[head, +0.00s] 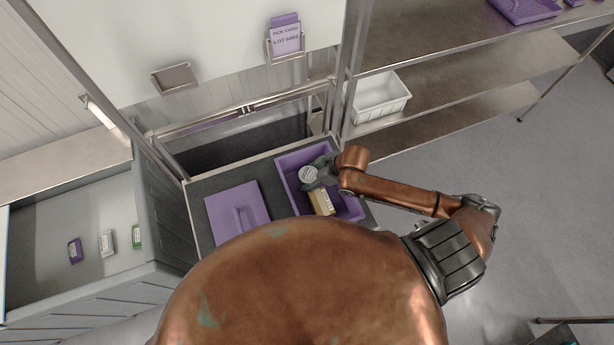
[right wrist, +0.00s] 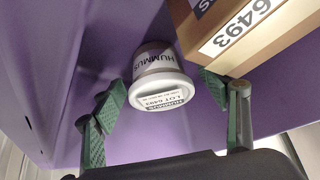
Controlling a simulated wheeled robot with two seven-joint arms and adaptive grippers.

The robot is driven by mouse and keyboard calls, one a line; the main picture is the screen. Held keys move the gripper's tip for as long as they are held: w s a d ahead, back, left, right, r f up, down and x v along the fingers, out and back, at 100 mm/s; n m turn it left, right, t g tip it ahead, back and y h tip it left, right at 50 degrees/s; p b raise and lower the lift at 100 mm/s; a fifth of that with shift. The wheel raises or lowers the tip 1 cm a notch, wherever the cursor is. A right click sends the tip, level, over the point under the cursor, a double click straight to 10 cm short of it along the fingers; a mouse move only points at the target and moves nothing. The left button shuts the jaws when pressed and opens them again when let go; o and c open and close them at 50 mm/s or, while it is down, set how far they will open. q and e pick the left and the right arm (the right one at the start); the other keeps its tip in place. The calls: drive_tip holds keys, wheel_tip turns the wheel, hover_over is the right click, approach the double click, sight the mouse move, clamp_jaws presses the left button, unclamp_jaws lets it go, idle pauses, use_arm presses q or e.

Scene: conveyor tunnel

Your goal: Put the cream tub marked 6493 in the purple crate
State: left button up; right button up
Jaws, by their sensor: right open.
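The cream tub (head: 307,174) lies inside the purple crate (head: 346,206); in the right wrist view the tub (right wrist: 155,88) reads HUMMUS and LOT 6493, with its lid end towards the camera. My right gripper (head: 320,174) reaches into the crate over the tub. Its green-padded fingers are open, one on each side of the tub, with gaps visible. I cannot tell whether the tub rests fully on the crate floor. My left gripper is not in view.
A tan box (head: 321,202), marked 6493, lies in the crate beside the tub. A purple lid-like panel (head: 237,212) lies to the left. Several small boxes, including a purple one (head: 75,251), sit in a grey bin at left. A white tray (head: 380,97) stands on the shelf behind.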

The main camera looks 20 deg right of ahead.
drive_tip(key=v, duration=1.2)
drive_tip(key=shift+r, duration=0.2)
drive_tip(key=shift+r, duration=0.1)
